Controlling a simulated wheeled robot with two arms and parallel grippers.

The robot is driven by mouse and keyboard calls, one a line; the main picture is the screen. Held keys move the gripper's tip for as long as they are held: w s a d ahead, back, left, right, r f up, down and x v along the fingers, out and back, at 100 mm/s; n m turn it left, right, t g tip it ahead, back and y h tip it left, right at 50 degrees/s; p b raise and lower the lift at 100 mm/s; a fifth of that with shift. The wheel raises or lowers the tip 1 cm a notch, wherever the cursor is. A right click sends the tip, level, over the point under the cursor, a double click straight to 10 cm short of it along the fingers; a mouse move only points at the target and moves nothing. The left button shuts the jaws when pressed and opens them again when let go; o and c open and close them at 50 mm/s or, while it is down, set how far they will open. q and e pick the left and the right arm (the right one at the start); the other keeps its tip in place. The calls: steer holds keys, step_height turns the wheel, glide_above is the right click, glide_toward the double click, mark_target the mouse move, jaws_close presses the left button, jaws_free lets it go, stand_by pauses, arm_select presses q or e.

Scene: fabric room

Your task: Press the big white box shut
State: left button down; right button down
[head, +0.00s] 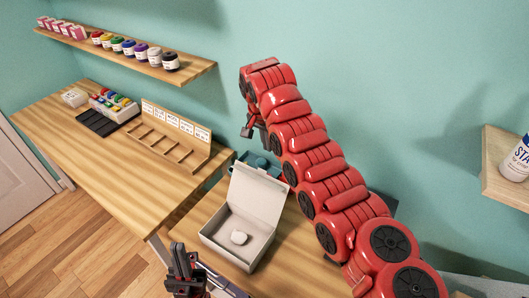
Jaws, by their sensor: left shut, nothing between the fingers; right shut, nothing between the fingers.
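The big white box (215,252) stands on a wooden table at the bottom centre. Its lid (258,190) is raised, standing up at the box's back side. My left gripper (181,250) is at the bottom, just left of and in front of the box, shut and empty, pointing up in the picture. My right gripper (247,131) hangs at the end of the raised red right arm, above and behind the lid in the picture. It is shut, small and partly hidden by the arm, apart from the lid.
A wooden table (110,165) at left holds a wooden rack (165,145), a black tray (105,122) and a holder of coloured items (114,104). A wall shelf (140,66) carries several small jars. A teal object (262,161) is behind the lid. A bottle (517,160) stands on a right shelf.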

step_height(320, 180, down, 7)
steer(key=s+a+p, duration=0.1)
steer(key=p, duration=0.6)
steer(key=shift+s, duration=0.2)
steer(key=shift+f, duration=0.1)
stand_by(0.4)
